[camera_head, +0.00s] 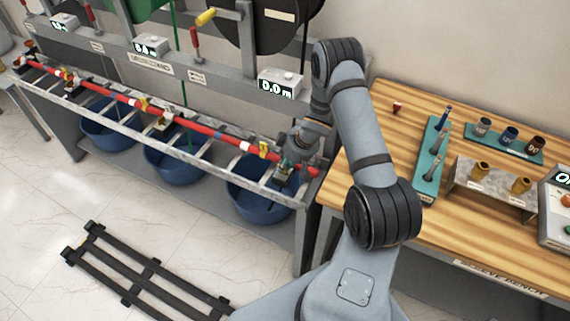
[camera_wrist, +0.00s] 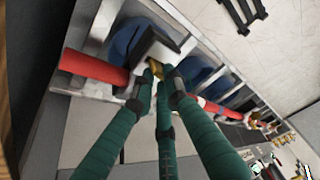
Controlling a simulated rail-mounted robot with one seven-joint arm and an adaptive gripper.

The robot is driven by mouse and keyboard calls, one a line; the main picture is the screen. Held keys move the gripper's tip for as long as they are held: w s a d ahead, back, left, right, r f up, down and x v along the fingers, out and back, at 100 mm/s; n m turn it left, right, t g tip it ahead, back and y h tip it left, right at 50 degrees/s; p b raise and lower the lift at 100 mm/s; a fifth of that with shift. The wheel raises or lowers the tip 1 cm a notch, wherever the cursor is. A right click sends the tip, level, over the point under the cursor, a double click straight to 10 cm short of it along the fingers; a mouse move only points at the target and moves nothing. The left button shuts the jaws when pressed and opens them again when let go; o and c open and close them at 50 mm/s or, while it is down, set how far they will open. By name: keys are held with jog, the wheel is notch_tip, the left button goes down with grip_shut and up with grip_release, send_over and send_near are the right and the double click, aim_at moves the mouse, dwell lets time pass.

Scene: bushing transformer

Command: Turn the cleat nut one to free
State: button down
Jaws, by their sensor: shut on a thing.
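My gripper (camera_head: 285,168) is low over the right end of the ladder-like tray (camera_head: 225,166), where the red cable (camera_head: 200,139) runs. In the wrist view, the green fingers of my gripper (camera_wrist: 158,72) close around a small yellow nut (camera_wrist: 154,67) beside a dark block on the cable line. The red cable (camera_wrist: 92,69) shows on both sides of the fingertips. The fingers hide most of the nut, so its turn and thread cannot be seen. Another yellow cleat piece (camera_head: 263,149) shows on the cable just left of my gripper in the head view.
Blue tubs (camera_head: 262,198) stand below the tray. A grey box reading 0.0 m (camera_head: 281,84) sits on the rail behind. The wooden bench (camera_head: 385,128) at the right holds tools and sleeves. A dark slatted frame (camera_head: 140,278) lies on the floor.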

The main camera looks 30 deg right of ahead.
dwell(0.3)
jog(key=p, duration=0.2)
jog(key=shift+r+n+p, duration=0.3)
jog(key=shift+r+n, duration=0.05)
jog(key=shift+n, duration=0.05)
jog(key=shift+n+y+p, duration=0.4)
jog(key=shift+n+p, duration=0.1)
jog(key=shift+p, duration=0.4)
jog(key=shift+w+f, duration=0.1)
jog(key=shift+f, duration=0.2)
jog(key=c, duration=1.8)
grip_release()
jog(key=shift+o, duration=0.2)
